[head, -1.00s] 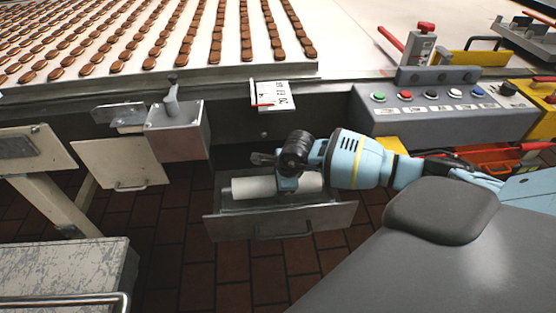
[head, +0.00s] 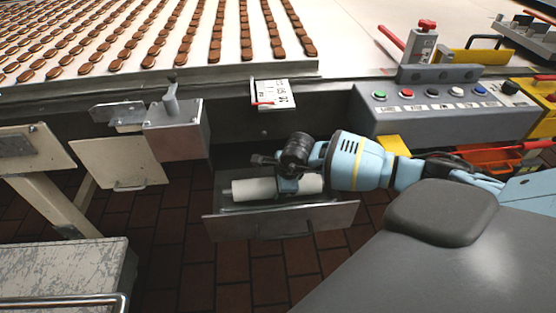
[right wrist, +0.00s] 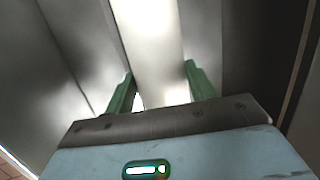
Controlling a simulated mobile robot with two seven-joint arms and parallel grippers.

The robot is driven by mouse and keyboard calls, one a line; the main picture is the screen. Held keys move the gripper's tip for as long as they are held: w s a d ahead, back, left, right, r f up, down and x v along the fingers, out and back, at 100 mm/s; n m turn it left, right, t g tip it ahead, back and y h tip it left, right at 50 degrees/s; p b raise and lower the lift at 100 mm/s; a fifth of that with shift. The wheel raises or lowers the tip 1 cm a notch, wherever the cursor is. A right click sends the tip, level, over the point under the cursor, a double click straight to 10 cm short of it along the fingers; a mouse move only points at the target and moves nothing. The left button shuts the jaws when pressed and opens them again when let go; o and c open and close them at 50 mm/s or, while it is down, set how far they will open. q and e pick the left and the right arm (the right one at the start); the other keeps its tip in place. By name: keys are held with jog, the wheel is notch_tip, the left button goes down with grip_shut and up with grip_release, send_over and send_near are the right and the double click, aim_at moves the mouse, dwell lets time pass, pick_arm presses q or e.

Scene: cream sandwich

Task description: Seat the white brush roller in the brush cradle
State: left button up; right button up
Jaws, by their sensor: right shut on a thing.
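The white brush roller (head: 254,189) lies lengthwise in an open metal drawer (head: 282,222) below the conveyor in the head view. My right gripper (head: 287,185) is over the roller's middle and shut on it. In the right wrist view the roller (right wrist: 153,40) runs between the two green fingers of my right gripper (right wrist: 160,88). Whether the roller rests fully in a brush cradle inside the drawer cannot be told, as my gripper and the drawer front hide part of it. My left gripper is not in view.
The conveyor (head: 150,25) carries rows of brown biscuits above the drawer. A grey control panel (head: 440,118) with coloured buttons stands to the right, near my right arm. A metal box (head: 178,135) with a handle sits left of the drawer. Tiled floor lies below.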

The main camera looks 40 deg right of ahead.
jog(key=shift+w+f, duration=0.1)
jog(key=shift+f, duration=0.05)
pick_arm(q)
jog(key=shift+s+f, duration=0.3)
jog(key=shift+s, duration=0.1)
pick_arm(e)
jog(key=shift+f, duration=0.1)
pick_arm(q)
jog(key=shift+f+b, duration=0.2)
jog(key=shift+b, duration=0.25)
pick_arm(e)
jog(key=shift+f, duration=0.3)
